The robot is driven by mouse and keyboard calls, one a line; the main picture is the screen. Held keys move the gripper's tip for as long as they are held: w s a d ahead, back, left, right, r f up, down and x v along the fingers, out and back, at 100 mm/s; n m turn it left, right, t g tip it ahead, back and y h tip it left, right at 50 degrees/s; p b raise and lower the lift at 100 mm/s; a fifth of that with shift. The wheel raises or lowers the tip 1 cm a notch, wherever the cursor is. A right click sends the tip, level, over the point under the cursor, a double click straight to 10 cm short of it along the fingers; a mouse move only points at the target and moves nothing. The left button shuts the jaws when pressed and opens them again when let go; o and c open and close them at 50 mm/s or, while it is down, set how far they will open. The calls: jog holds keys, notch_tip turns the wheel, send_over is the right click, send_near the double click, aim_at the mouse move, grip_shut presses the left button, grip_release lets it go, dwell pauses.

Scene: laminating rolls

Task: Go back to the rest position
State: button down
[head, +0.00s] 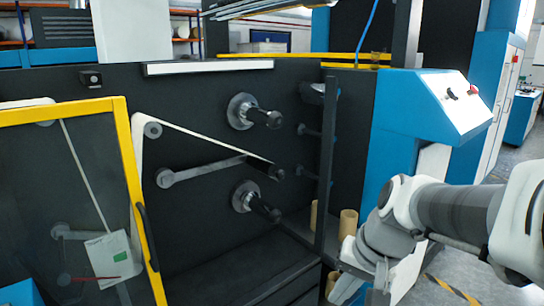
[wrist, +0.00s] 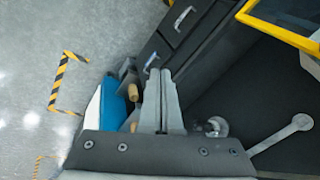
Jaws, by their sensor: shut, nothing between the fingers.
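My gripper (wrist: 159,75) is shut and empty in the wrist view, its two fingers side by side. In the head view my white and grey arm reaches in from the right. The gripper end is low there, partly cut off by the bottom edge, beside the blue machine cabinet (head: 392,140). Brown cardboard cores (head: 348,223) stand just left of my arm, behind its end. A piece of one core (wrist: 135,92) also shows beside the fingers in the wrist view.
The black machine panel (head: 215,125) carries an upper spindle (head: 262,118) and a lower spindle (head: 262,208). A yellow-framed door (head: 128,150) is at left. A control box (head: 445,100) stands above my arm. Open grey floor (wrist: 40,60) with striped tape lies left in the wrist view.

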jog(key=s+d+r+n+t+h, duration=0.25)
jog(key=s+r+n, duration=0.2)
jog(key=s, duration=0.55)
notch_tip(320, 180, up, 20)
jog(key=p, duration=2)
jog(key=shift+s+a+f, duration=0.2)
